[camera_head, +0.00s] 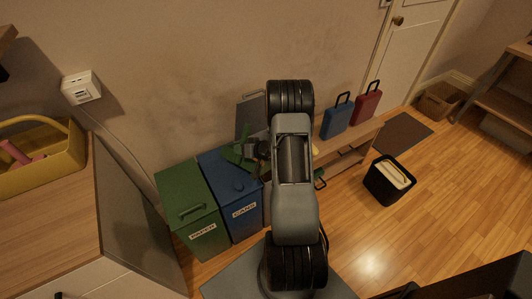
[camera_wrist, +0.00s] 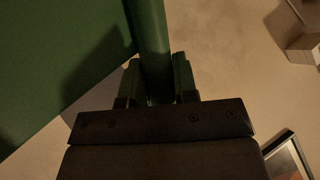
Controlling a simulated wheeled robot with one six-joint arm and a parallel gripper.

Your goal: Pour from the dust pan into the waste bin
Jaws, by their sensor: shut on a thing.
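The green dust pan (camera_head: 238,152) is held in the air above the blue bin, left of my arm. In the wrist view its round green handle (camera_wrist: 149,40) runs between the fingers of my gripper (camera_wrist: 156,82), and a wide green face (camera_wrist: 60,60) fills the left. My gripper (camera_head: 262,149) is shut on the handle, partly hidden by my arm in the head view. The pan's contents are not visible. A black bin (camera_head: 379,184) with a pale inside stands on the floor at the right. No bin in view has a readable waste label.
A green PAPER bin (camera_head: 190,207) and blue CANS bin (camera_head: 236,193) stand side by side by the wall. A grey panel (camera_head: 250,115) rises behind them. A bench (camera_head: 350,142) holds blue and red cases. Floor around the black bin is clear.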

